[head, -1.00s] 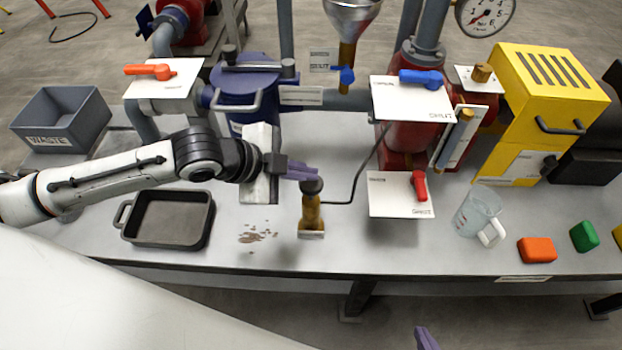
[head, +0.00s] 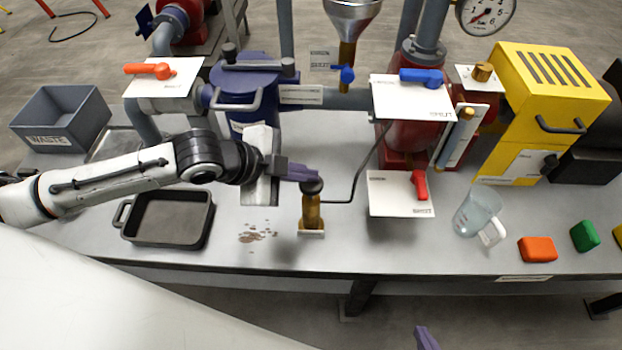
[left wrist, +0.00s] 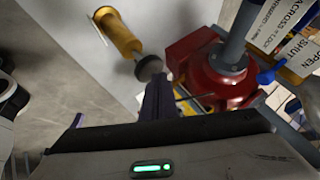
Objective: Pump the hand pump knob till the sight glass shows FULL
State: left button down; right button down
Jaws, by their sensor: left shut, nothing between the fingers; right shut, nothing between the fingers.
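The hand pump is a brass cylinder (head: 312,212) standing upright on the bench, with a round dark knob (head: 312,187) on top. My left gripper (head: 303,173) is shut and empty, its purple fingertips at the top of the knob; I cannot tell if they touch it. The left wrist view shows the shut fingers (left wrist: 157,96) close to the knob (left wrist: 149,68). The sight glass (head: 453,143) is a blue-grey tube with a brass cap on a pale plate; its level is too small to read. My right gripper (head: 427,339) shows only a purple tip at the bottom edge.
A black tray (head: 168,218) and brown spots lie left of the pump. A dark hose runs from the pump to the red vessel (head: 400,145). A clear jug (head: 477,213) and coloured blocks (head: 537,249) stand right. The bench front near the pump is clear.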

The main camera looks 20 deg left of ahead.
aim_at(305, 185)
pick_arm(q)
jog(key=shift+s+f+b, duration=0.1)
jog(key=shift+f+b, duration=0.5)
jog(key=shift+f, duration=1.15)
dwell(0.8)
jog(key=shift+a, duration=0.1)
jog(key=shift+r+p, duration=2.5)
jog(key=shift+p, duration=0.3)
jog(key=shift+r+p, duration=0.75)
jog(key=shift+r, duration=1.75)
